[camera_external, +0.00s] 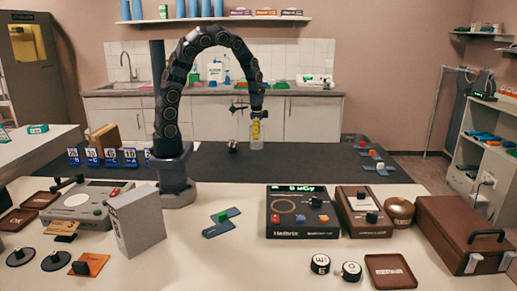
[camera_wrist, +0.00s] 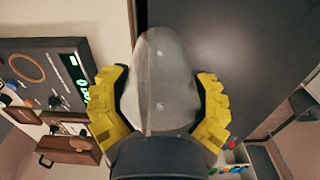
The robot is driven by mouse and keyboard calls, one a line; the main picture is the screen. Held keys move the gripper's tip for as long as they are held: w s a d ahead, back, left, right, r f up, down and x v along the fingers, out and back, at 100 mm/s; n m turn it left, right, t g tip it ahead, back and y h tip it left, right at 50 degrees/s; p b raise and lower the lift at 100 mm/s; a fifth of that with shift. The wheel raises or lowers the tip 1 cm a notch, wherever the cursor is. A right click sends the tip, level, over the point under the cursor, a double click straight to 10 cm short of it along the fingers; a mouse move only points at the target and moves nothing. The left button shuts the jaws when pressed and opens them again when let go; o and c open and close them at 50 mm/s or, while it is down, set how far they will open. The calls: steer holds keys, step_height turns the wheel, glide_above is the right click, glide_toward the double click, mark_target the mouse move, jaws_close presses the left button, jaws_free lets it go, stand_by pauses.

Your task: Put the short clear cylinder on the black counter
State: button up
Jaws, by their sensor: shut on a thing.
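The short clear cylinder (camera_external: 257,145) hangs upright below my gripper (camera_external: 256,130) in the external view. In the wrist view, my gripper (camera_wrist: 160,108) has its yellow fingers closed on both sides of the cylinder, a translucent grey shape (camera_wrist: 162,75). The black counter (camera_external: 310,165) runs across the middle of the external view, and its dark top fills much of the wrist view (camera_wrist: 230,60).
A small dark metallic object (camera_external: 232,147) stands left of the cylinder. Blue number cards (camera_external: 112,157) line the counter's left; blue pieces with small blocks (camera_external: 375,160) lie at its right. The white front table holds a dark meter (camera_external: 302,212) and a brown case (camera_external: 468,232). The counter's middle is mostly clear.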

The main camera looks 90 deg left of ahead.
steer(key=s+a+f+n, duration=0.2)
steer(key=s+a+n, duration=0.15)
steer(key=s, duration=0.45)
steer(key=shift+m, duration=0.25)
steer(key=shift+w+a+f, duration=2.5)
steer(key=shift+w+a, duration=0.05)
steer(key=shift+a, duration=0.1)
steer(key=shift+w+a+f, duration=2.5)
steer(key=shift+a, duration=0.15)
steer(key=shift+f, duration=1.55)
steer(key=o, duration=1.2)
steer(key=shift+f, duration=0.1)
steer(key=shift+c, duration=0.2)
